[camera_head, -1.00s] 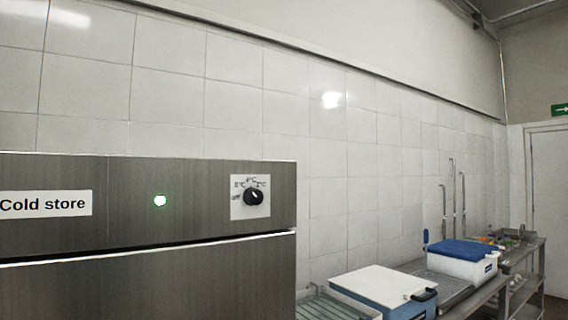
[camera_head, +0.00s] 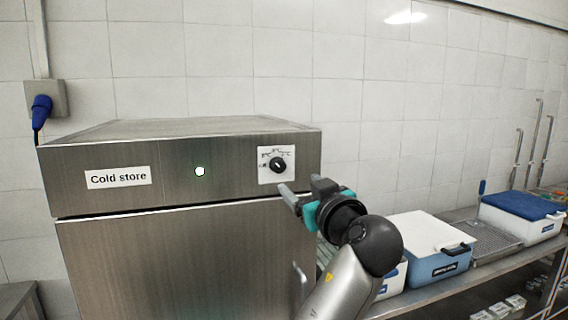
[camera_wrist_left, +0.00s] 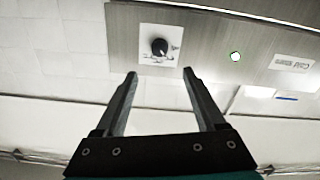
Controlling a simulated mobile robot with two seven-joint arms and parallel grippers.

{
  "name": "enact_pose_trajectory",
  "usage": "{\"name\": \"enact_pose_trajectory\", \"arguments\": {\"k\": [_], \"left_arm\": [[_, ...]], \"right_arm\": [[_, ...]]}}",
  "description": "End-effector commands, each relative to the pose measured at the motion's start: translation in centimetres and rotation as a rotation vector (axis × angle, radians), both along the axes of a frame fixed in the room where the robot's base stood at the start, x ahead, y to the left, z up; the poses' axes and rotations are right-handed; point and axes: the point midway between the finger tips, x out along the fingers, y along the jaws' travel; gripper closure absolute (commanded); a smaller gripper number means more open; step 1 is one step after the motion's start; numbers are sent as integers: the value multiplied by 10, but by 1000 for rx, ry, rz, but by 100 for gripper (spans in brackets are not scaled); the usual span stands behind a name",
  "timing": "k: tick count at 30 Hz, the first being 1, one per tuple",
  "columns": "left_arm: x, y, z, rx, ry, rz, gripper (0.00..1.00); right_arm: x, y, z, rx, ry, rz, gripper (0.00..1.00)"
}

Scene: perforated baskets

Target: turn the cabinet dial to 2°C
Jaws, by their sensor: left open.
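The dial (camera_head: 278,165) is a black round knob on a white plate (camera_head: 263,176) at the right end of the steel cabinet's top panel. Temperature marks curve around its upper side, too small to read surely now; I cannot tell which one it points at. In the left wrist view the dial (camera_wrist_left: 159,46) appears upside down, beyond and between my fingertips. My left gripper (camera_head: 300,190) is open and empty, below and right of the dial, apart from it. It also shows in the left wrist view (camera_wrist_left: 159,73). My right gripper is not in view.
A blue plug (camera_head: 41,108) is on the wall at left. Lidded boxes (camera_head: 425,235) (camera_head: 520,210) stand on a bench at right. The space before the dial is clear.

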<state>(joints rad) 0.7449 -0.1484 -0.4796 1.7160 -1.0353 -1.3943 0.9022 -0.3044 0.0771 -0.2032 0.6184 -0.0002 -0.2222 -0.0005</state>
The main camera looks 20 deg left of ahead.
Motion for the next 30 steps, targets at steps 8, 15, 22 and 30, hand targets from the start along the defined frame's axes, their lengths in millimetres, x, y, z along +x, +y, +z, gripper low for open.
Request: {"name": "enact_pose_trajectory", "arguments": {"k": [8,15,22,30], "left_arm": [[47,33,3,4,2,3,28],[78,54,3,4,2,2,28],[99,67,1,4,4,0,28],[107,72,0,2,2,-1,28]], "right_arm": [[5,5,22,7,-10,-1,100],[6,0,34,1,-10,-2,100],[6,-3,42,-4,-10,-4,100],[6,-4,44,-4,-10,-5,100]]}}
